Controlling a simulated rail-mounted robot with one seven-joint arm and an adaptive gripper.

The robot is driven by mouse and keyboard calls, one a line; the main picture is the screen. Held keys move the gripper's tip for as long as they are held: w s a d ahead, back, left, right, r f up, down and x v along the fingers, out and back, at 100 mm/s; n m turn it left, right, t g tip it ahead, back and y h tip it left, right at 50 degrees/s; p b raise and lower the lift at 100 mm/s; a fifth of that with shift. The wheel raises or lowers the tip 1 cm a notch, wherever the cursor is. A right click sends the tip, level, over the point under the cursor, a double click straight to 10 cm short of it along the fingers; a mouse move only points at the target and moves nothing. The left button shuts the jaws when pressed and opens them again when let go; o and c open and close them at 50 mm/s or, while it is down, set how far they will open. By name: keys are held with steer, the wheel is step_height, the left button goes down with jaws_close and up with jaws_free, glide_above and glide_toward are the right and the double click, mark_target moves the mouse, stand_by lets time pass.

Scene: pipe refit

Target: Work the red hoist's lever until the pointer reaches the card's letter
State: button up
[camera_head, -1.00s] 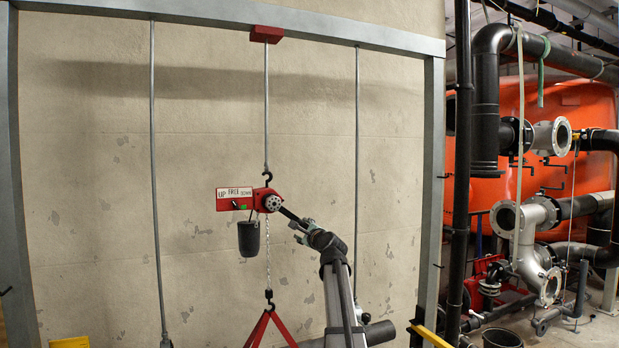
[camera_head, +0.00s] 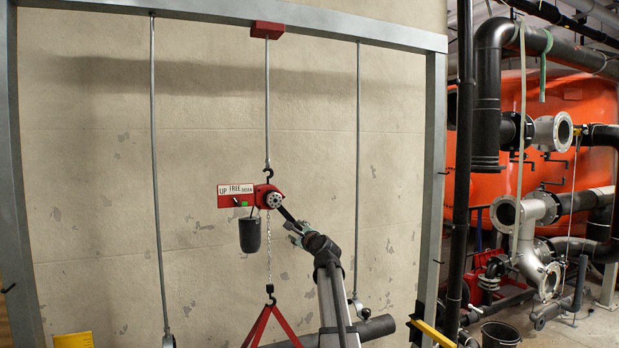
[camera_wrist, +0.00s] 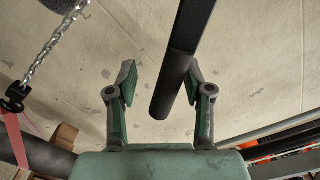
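The red hoist (camera_head: 268,197) hangs from a rod on the frame's top beam. The black lever (camera_head: 287,216) slants down to the right. My gripper (camera_head: 298,234) is at the lever's lower end. In the wrist view, my gripper (camera_wrist: 162,88) is open, and the lever (camera_wrist: 178,75) passes between its fingers, nearer the right one. The chain (camera_head: 268,240) shows below the hoist. I cannot make out the pointer or the card's letter.
A dark chain bucket (camera_head: 250,235) hangs left of the chain. The chain's lower hook (camera_head: 270,292) carries a red sling (camera_head: 262,325). Grey rods (camera_head: 155,170) hang on both sides. A dark pipe (camera_head: 375,328) lies low behind my arm. A yellow piece (camera_head: 73,340) shows bottom left.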

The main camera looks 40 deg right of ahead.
steer(key=shift+s+d+r+n+b, duration=0.2)
steer(key=shift+d+r+n+b, duration=0.1)
steer(key=shift+d+r, duration=0.35)
steer(key=shift+s+d+r+n+b, duration=0.15)
steer(key=shift+d+r+n, duration=0.15)
steer(key=shift+d+r, duration=0.3)
steer(key=shift+d, duration=0.1)
steer(key=shift+d+r, duration=0.35)
steer(key=shift+r, duration=0.1)
steer(key=shift+s+d+r+n+b, duration=0.2)
steer(key=shift+d+r+n, duration=0.2)
steer(key=shift+r, duration=0.25)
steer(key=shift+s+d+r+n+b, duration=0.15)
steer(key=shift+d+r+n, duration=0.1)
steer(key=shift+r+n, duration=0.25)
steer(key=shift+w+r, duration=0.1)
